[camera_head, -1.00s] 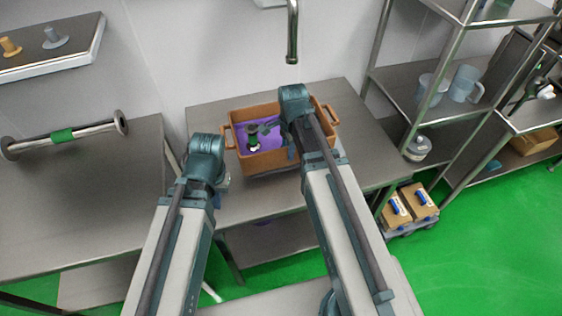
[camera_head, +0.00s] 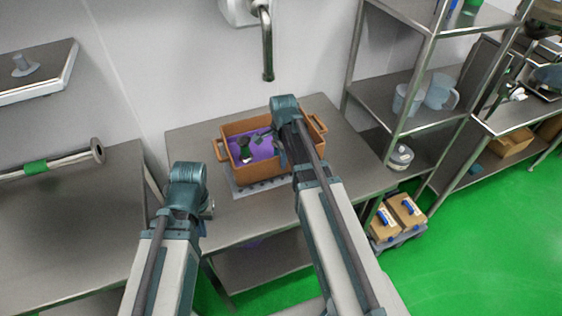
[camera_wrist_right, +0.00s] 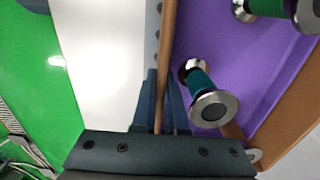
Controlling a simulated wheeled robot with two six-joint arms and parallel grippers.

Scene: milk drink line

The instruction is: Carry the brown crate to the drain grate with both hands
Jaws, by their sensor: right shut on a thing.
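The brown crate (camera_head: 270,174) has a purple inside and holds dark green and metal fittings (camera_wrist_right: 205,95). It appears to sit on a grey perforated plate, seemingly the drain grate (camera_head: 247,192), whose front edge shows below it; any small gap is hidden. My right gripper (camera_wrist_right: 162,85) is shut on the crate's wall, one finger on each side, in the right wrist view. In the head view my right arm covers the crate's right part. My left gripper (camera_head: 208,208) is left of and nearer than the crate, apart from it; its fingers are hidden.
The steel table (camera_head: 345,160) has bare room around the crate. A tap (camera_head: 267,50) hangs above its back. Another steel table (camera_head: 75,225) stands left, with a gap between. A shelf rack (camera_head: 420,75) stands right, with boxes (camera_head: 395,215) near the floor beside it.

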